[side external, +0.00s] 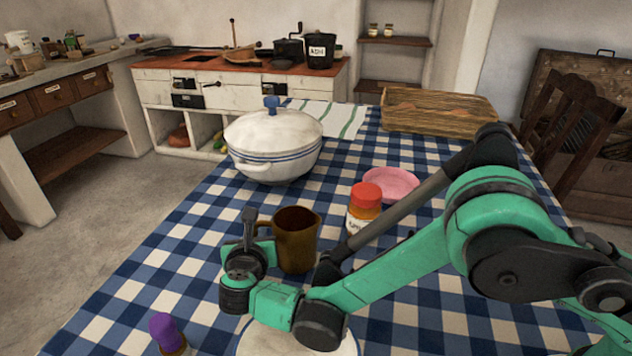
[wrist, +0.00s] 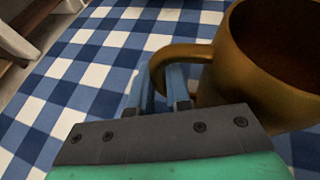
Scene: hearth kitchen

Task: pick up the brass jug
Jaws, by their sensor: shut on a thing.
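The brass jug (side external: 297,240) stands upright on the checked tablecloth near the middle of the side view, its handle toward the left. In the wrist view the brass jug (wrist: 275,60) fills the right side, open mouth up, and its handle reaches left to my gripper (wrist: 162,92). The fingers are shut on the handle, one on each side of it. In the side view my gripper (side external: 250,225) is at the jug's left side, by the handle. The fingertips are partly hidden. I cannot tell whether the jug's base touches the cloth.
A jar with a red lid (side external: 365,207) and a pink dish (side external: 390,184) stand right of the jug. A white lidded pot (side external: 272,145) is behind. A white plate (side external: 345,345) lies under my arm, and a purple-topped bottle (side external: 165,333) stands at the front left.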

